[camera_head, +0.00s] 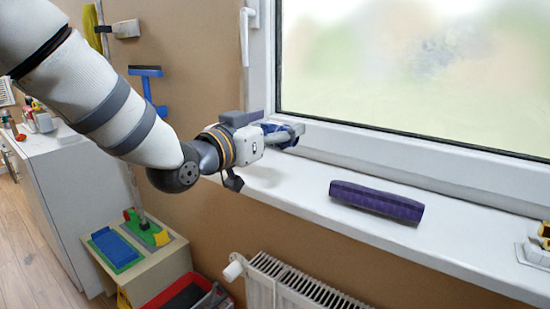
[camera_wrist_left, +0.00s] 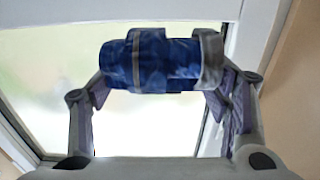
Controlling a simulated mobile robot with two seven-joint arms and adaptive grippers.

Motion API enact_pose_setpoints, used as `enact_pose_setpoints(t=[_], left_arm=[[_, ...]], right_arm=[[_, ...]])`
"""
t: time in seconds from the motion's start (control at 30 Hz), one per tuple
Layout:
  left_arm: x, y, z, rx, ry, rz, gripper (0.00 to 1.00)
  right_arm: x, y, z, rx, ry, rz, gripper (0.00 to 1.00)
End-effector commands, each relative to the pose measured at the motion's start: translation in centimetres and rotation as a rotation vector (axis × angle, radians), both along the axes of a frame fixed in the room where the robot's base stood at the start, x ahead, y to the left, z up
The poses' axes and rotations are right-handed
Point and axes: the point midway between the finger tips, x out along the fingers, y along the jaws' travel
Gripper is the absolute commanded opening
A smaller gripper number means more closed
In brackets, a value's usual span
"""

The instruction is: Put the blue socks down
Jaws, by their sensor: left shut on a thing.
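The blue socks (camera_wrist_left: 160,62) are a rolled blue bundle with grey bands, held between the two fingers of my left gripper (camera_wrist_left: 160,90) in the left wrist view. In the head view my left gripper (camera_head: 283,133) is over the white windowsill (camera_head: 300,180), close to the window frame. The socks are small there and partly hidden by the gripper, and I cannot tell whether they touch the sill. My right gripper is not in view.
A dark purple rolled item (camera_head: 376,202) lies on the sill to the right of the gripper. A yellow and white object (camera_head: 540,243) stands at the far right. A radiator (camera_head: 290,285) is below. The sill between gripper and purple roll is clear.

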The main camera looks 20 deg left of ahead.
Motion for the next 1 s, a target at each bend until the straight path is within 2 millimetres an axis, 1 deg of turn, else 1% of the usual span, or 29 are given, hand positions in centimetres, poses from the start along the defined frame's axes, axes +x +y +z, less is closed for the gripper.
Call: enact_pose_setpoints(t=[0.03, 0.1, 0.2, 0.27, 0.37, 0.43, 0.5, 0.73, 0.87, 0.9, 0.97, 1.0], left_arm=[[0.8, 0.3, -1.6, 0.001, 0.009, 0.0, 0.43], [1.8, 0.7, -2.8, 0.001, 0.007, -0.001, 0.43], [2.7, 1.1, -4.0, 0.0, 0.006, 0.0, 0.43], [3.0, 1.2, -4.3, 0.0, 0.005, -0.001, 0.43], [3.8, 1.5, -5.4, -0.001, 0.007, 0.0, 0.43], [3.8, 1.5, -7.1, -0.001, 0.013, -0.001, 0.43], [3.8, 1.5, -8.3, 0.0, 0.012, -0.001, 0.43], [3.7, 1.5, -8.1, 0.0, 0.002, -0.001, 0.43], [3.7, 1.5, -8.5, -0.001, 0.004, -0.001, 0.43], [3.7, 1.5, -8.5, 0.0, 0.003, -0.001, 0.77], [3.7, 1.4, -8.5, 0.0, 0.003, -0.001, 0.9], [3.7, 1.4, -8.4, 0.0, 0.003, -0.001, 0.9]], right_arm=[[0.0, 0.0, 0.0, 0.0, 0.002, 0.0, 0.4], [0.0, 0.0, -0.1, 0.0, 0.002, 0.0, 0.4], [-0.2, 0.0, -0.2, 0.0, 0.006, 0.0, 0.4], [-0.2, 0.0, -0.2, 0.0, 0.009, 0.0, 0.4], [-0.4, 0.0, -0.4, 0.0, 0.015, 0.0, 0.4], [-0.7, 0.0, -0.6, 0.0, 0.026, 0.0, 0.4], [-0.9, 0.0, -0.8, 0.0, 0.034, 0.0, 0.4], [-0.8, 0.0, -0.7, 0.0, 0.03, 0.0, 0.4], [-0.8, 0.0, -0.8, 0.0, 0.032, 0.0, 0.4], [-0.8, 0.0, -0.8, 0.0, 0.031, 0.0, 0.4], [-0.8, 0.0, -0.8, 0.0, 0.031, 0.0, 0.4], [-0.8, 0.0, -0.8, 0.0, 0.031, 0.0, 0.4]])
